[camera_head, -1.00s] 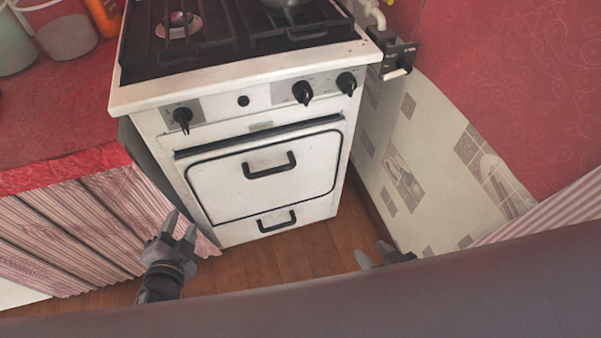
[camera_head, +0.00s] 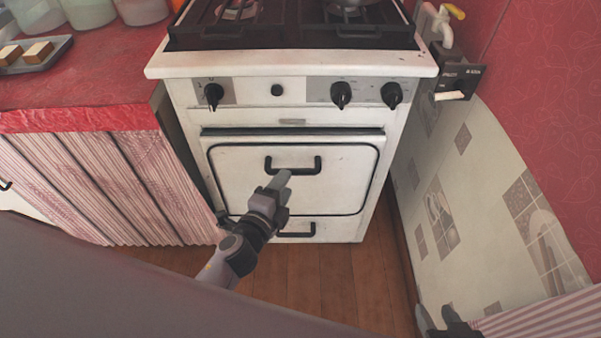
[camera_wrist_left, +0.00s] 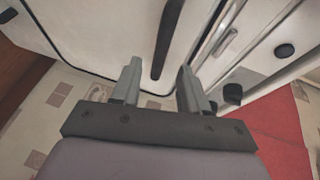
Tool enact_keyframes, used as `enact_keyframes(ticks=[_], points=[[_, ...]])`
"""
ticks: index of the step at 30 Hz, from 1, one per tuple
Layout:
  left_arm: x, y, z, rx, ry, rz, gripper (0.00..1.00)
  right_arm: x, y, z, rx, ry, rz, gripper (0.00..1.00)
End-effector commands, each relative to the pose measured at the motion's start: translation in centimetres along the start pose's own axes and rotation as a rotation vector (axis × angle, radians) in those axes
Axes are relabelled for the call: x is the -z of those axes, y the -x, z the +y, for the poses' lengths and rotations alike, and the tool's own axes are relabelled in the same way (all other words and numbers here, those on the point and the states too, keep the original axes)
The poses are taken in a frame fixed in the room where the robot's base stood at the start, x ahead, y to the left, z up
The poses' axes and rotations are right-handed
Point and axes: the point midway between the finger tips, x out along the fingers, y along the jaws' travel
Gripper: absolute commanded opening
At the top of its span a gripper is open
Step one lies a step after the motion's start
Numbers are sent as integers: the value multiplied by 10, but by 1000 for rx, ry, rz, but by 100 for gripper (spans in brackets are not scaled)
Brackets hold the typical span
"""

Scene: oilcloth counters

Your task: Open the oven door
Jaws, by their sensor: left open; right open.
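The white oven door (camera_head: 340,180) is shut on the front of the stove, with a dark bar handle (camera_head: 293,164) across its upper middle. My left gripper (camera_head: 280,181) is in front of the door, just below the handle in the head view. In the left wrist view the open fingers (camera_wrist_left: 158,85) point toward the door, and the dark handle (camera_wrist_left: 166,38) lies ahead of them, between their directions. The fingers do not appear to hold it. My right gripper (camera_head: 432,320) is open and empty at the lower right, away from the stove; only its tips show.
A drawer with a dark handle (camera_head: 296,231) is below the door. Black knobs (camera_head: 341,95) line the panel above. A red counter (camera_head: 80,95) with a striped curtain stands left. A tiled wall (camera_head: 470,190) is close on the right. Wooden floor (camera_head: 320,285) is free in front.

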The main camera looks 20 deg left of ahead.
Motion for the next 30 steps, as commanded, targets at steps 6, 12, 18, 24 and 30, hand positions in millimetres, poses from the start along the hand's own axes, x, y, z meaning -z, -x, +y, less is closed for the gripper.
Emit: enact_keyframes(ticks=[6, 12, 18, 24, 30], points=[[0, -31, 0, 2, 2, 0, 44, -4, -4, 0, 1, 0, 1, 44], [0, -53, 0, 1, 2, 0, 44, -7, -6, 0, 1, -1, 2, 44], [0, -62, 0, 0, 3, 0, 44, -8, -7, 0, 0, -3, 2, 44], [0, -62, 0, -1, 3, -1, 44, -8, -7, 0, 0, -4, 3, 44], [0, -62, 0, -1, 3, -1, 0, -8, -7, 0, -1, -4, 3, 44]])
